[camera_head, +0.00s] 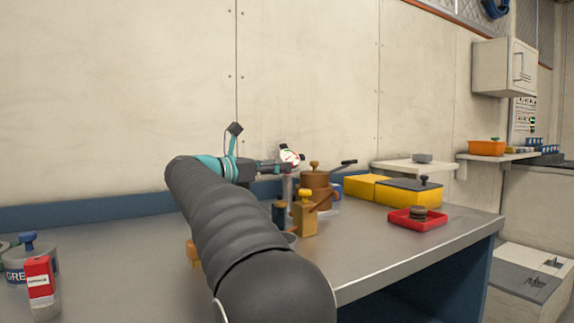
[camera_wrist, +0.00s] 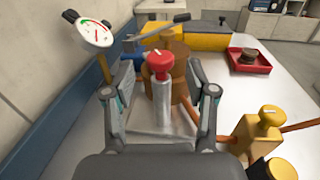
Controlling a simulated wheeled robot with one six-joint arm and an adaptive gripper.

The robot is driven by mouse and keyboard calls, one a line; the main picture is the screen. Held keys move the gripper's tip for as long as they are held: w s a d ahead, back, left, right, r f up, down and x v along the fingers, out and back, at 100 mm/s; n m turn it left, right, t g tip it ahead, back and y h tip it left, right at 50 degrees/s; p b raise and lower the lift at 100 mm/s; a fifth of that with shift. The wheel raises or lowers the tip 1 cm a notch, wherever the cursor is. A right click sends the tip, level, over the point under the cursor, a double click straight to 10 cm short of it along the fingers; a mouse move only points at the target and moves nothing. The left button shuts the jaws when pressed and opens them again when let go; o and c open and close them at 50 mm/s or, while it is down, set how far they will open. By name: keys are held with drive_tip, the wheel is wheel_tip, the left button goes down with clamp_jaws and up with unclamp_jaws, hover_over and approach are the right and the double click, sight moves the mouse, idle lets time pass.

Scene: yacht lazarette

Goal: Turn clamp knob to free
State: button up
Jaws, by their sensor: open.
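A red knob (camera_wrist: 160,67) with a small white mark on top caps an upright grey post (camera_wrist: 161,106) in the wrist view. My gripper (camera_wrist: 157,88) is open, with one finger on each side of the knob and post and visible gaps between. Whether this red knob is the clamp knob I cannot tell for sure. In the head view my gripper (camera_head: 274,166) is above the bench beside the gauge, and the red knob cannot be made out there; the grey post (camera_head: 287,190) shows below the fingers.
A dial gauge (camera_wrist: 95,34) on a yellow stem stands left of the knob. A brown pot-like body (camera_head: 315,188) is just behind. A yellow block with a knob (camera_head: 305,214) stands close right. A red tray (camera_head: 416,218) lies farther right. The wall bounds the bench's back.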

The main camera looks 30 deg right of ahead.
drive_tip(key=shift+w+d, duration=0.15)
drive_tip(key=shift+d, duration=1.85)
clamp_jaws()
